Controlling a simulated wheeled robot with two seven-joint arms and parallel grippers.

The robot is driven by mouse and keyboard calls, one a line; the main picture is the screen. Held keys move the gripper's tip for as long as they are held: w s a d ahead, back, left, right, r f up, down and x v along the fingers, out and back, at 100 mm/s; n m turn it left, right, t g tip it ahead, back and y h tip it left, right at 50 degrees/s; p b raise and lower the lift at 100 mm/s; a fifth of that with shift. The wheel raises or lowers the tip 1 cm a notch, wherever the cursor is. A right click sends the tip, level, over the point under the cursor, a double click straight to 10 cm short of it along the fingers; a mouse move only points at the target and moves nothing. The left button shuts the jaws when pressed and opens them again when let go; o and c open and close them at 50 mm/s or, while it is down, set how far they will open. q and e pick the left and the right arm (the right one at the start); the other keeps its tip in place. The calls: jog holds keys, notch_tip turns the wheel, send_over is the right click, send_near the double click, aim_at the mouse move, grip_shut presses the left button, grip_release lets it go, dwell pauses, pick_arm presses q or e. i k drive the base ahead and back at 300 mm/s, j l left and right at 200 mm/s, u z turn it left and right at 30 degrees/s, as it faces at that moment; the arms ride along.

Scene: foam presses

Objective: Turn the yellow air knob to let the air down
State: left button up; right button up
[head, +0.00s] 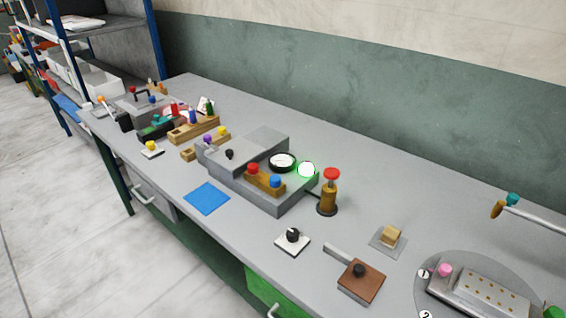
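Two yellow knobs are in the head view, and I cannot tell which is the air knob. One yellow knob (151,146) sits on a small white plate near the table's front edge at the left. The other yellow knob (221,131) sits beside a purple knob (207,139) on a wooden block behind the grey press (250,160). The turn position of either knob is too small to tell. Neither of my grippers is in view.
The press has a gauge (282,162), a glowing green-rimmed disc (307,169), and red and blue buttons. A red-topped post (329,190) stands at its right. A blue mat (207,198) lies in front. A black knob (293,236) and a brown block (361,281) are nearer.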

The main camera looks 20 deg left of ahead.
aim_at(150, 145)
jog(key=u, duration=1.55)
